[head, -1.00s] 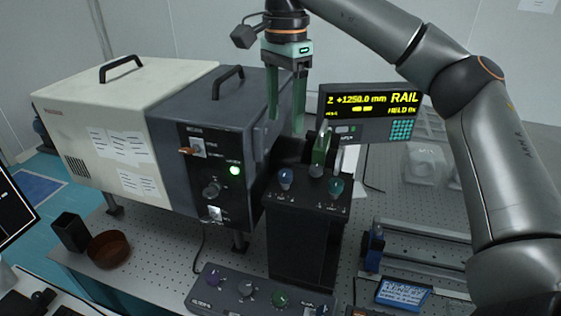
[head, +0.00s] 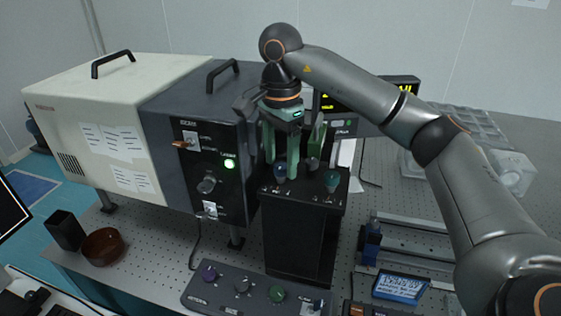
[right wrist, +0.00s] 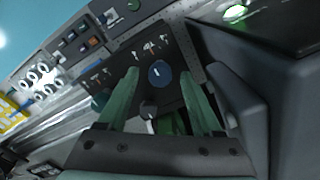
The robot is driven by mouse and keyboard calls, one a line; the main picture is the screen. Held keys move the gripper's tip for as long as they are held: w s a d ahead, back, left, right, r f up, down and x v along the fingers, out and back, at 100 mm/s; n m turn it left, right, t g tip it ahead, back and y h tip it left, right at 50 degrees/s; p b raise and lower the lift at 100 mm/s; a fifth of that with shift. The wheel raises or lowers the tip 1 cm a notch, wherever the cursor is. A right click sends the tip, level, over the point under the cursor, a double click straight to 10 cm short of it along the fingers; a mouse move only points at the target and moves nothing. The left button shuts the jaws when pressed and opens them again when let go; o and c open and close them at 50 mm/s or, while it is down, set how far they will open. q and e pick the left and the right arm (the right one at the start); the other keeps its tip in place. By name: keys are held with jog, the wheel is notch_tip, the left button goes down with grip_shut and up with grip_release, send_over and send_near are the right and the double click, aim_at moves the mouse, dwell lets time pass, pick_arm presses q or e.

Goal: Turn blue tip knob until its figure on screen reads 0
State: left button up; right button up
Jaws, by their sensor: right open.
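The blue tip knob (head: 281,172) stands on top of the black pedestal box (head: 300,235), at its left front. It also shows in the right wrist view as a round blue cap with a white mark (right wrist: 160,74). My right gripper (head: 282,170) is open, its green fingers pointing down over the box. In the right wrist view its fingertips (right wrist: 162,82) lie on either side of the knob; I cannot tell whether they touch it. The screen (head: 400,90) is mostly hidden behind my right arm, and its figures cannot be read. My left gripper is not in view.
A teal knob (head: 332,180) and a grey knob (head: 313,163) stand close by on the same box. The dark grey housing (head: 195,120) rises just left of the gripper. A knob panel (head: 240,289) lies in front, and a rail (head: 430,262) lies to the right.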

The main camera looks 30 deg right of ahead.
jog(key=shift+f, duration=0.3)
jog(key=shift+c, duration=0.4)
grip_shut()
